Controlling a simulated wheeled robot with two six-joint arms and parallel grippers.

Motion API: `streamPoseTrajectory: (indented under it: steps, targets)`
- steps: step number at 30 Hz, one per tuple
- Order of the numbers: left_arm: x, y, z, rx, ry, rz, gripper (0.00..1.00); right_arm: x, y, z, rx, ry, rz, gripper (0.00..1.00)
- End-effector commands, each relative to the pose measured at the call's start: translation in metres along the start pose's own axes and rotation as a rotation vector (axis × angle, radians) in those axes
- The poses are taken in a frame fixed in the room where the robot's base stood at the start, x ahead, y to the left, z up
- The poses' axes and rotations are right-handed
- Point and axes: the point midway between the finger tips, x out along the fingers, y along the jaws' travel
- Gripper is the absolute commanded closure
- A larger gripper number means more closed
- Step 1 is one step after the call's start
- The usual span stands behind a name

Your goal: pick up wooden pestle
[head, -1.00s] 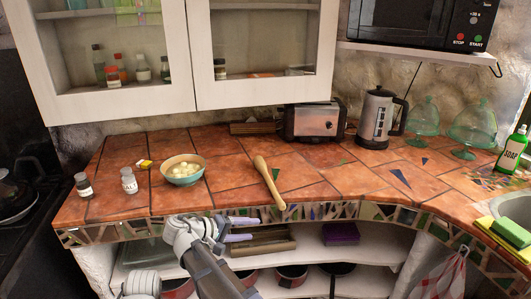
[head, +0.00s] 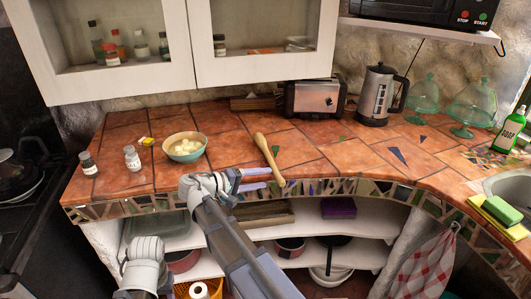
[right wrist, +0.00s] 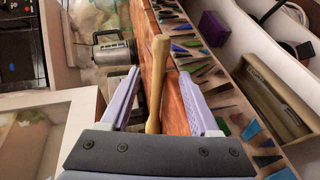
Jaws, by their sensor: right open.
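The wooden pestle (head: 267,154) lies on the terracotta tile counter, with its lower end at the mosaic front edge. My right gripper (head: 267,178) is open with pale purple fingers, at the counter's front edge by the pestle's lower end. In the right wrist view the pestle (right wrist: 158,80) shows between the two spread fingers (right wrist: 159,73), with a gap on each side. Its near end is partly hidden by the gripper body. I cannot tell whether either finger touches it.
A bowl with pale round pieces (head: 184,148) stands left of the pestle, with two small shakers (head: 132,158) further left. A toaster (head: 313,99) and a metal kettle (head: 375,97) stand behind. Open shelves lie below the counter edge. Tiles right of the pestle are clear.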

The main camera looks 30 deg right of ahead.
Motion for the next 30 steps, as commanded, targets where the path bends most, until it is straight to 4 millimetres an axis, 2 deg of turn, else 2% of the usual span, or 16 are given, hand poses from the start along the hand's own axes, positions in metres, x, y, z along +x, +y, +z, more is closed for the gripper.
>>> streamPoseTrajectory:
  steps: [9,17,30]
  targets:
    - [0.012,0.001,-0.001,0.0,0.0,0.0,0.5,0.043,-0.001,-0.003,0.0,-0.002,0.0,0.38]
    - [0.011,0.001,-0.001,0.0,0.0,0.0,0.5,0.046,0.0,-0.004,0.0,0.001,0.0,0.39]
    - [0.011,0.001,-0.001,0.0,0.0,0.0,0.5,0.046,0.0,-0.004,0.0,0.0,0.0,0.89]
